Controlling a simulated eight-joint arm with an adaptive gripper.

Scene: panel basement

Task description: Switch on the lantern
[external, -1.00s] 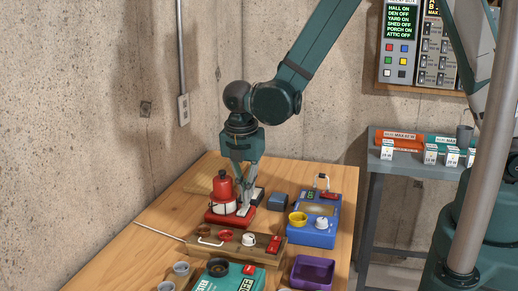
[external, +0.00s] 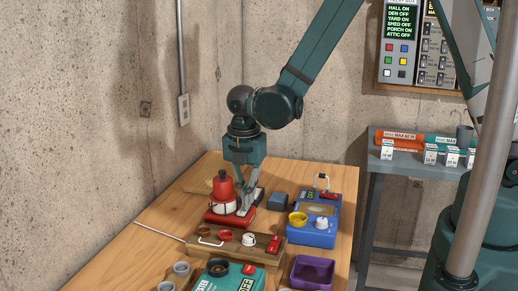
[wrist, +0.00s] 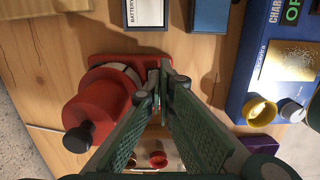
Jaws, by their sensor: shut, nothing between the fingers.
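The red lantern (external: 224,190) stands upright on the wooden table, with a dark cap, a pale band and a red base. It shows no visible glow. In the wrist view the lantern (wrist: 100,98) is at the left, its red base reaching toward my fingertips. My gripper (external: 246,207) points down just right of the lantern, low over its base. In the wrist view its fingertips (wrist: 165,70) are together with nothing between them, at the base's right edge. I cannot tell whether they touch it. The lantern's switch is not clearly visible.
A wooden board with a white handle (external: 211,241) lies in front. A blue device (external: 312,236) with a yellow cup stands at the right, a purple tray (external: 313,272) in front of it. A dark blue block (external: 278,201) and a battery box (wrist: 146,12) are near the lantern.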

